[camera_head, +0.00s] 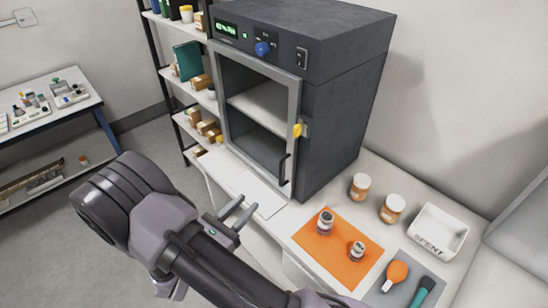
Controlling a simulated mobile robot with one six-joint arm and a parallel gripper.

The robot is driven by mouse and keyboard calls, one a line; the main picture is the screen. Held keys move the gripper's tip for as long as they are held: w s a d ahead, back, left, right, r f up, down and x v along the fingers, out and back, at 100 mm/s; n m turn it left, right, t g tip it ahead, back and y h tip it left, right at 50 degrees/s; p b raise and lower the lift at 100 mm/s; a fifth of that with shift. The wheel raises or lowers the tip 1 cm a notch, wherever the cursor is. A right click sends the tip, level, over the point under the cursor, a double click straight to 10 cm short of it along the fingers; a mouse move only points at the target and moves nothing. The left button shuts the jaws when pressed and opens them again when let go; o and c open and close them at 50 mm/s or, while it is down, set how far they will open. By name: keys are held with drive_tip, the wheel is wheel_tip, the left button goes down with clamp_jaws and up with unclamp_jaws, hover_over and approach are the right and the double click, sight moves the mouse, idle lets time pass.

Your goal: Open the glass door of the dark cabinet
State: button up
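The dark cabinet (345,115) stands on the white bench. Its glass door (250,125) has a light grey frame and appears shut; a shelf shows through it. A dark vertical handle (284,170) is at the door's lower right. A yellow latch (298,130) sits above it on the right edge. My gripper (237,212) is in front of and below the door, left of the handle and apart from it. Its two grey fingers are spread with nothing between them.
An orange mat (325,262) with small jars lies right of my arm. Two orange-brown jars stand behind it, beside a white tray (437,232). An orange scoop (396,273) lies on a grey mat. Shelves with boxes stand left of the cabinet. Floor at left is clear.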

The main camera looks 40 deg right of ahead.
sight(280, 171)
drive_tip(key=b+x, duration=0.2)
drive_tip(key=x, duration=1.5)
drive_tip(key=shift+s+d+f, duration=0.1)
drive_tip(key=shift+s, duration=0.05)
clamp_jaws()
idle(0.5)
